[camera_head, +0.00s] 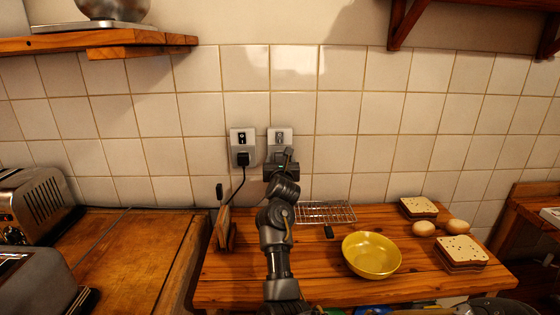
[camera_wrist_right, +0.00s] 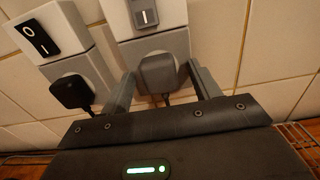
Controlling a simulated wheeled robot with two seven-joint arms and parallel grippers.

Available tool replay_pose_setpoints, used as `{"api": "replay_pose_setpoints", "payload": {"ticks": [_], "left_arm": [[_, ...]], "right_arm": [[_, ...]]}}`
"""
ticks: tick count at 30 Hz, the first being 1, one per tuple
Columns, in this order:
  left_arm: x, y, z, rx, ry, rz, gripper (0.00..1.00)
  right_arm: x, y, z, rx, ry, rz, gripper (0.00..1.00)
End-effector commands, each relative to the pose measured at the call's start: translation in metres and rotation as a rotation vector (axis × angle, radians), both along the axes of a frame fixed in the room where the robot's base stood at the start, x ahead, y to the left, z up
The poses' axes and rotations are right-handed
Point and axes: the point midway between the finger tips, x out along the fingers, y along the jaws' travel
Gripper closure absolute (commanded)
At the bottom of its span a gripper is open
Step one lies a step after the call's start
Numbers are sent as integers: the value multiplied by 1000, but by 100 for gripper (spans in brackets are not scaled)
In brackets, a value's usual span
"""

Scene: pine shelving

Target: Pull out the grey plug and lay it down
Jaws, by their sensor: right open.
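The grey plug (camera_wrist_right: 158,72) sits in the right-hand wall socket (camera_wrist_right: 178,44) in the right wrist view, its cord showing below it. My right gripper (camera_wrist_right: 161,80) is open, with one finger on each side of the plug; I cannot tell whether either finger touches it. In the head view my right gripper (camera_head: 284,160) is at the right-hand socket (camera_head: 280,134) and hides the plug. A black plug (camera_head: 243,159) sits in the left-hand socket (camera_head: 238,136), and it also shows in the right wrist view (camera_wrist_right: 72,92). My left gripper is not in view.
Below the sockets, the wooden table (camera_head: 225,290) holds a wire rack (camera_head: 330,212), a small black item (camera_head: 328,231), a yellow bowl (camera_head: 371,255), bread (camera_head: 462,251) and eggs (camera_head: 458,226). Toasters (camera_head: 35,205) stand at left. Table space left of the bowl is partly clear.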

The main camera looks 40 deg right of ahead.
Motion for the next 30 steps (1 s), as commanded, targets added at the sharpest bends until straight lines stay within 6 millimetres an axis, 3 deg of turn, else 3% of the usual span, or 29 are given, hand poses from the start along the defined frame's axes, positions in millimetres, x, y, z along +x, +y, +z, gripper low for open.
{"api": "replay_pose_setpoints", "payload": {"ticks": [30], "left_arm": [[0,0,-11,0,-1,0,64]], "right_arm": [[0,0,-1,1,-2,0,38]]}}
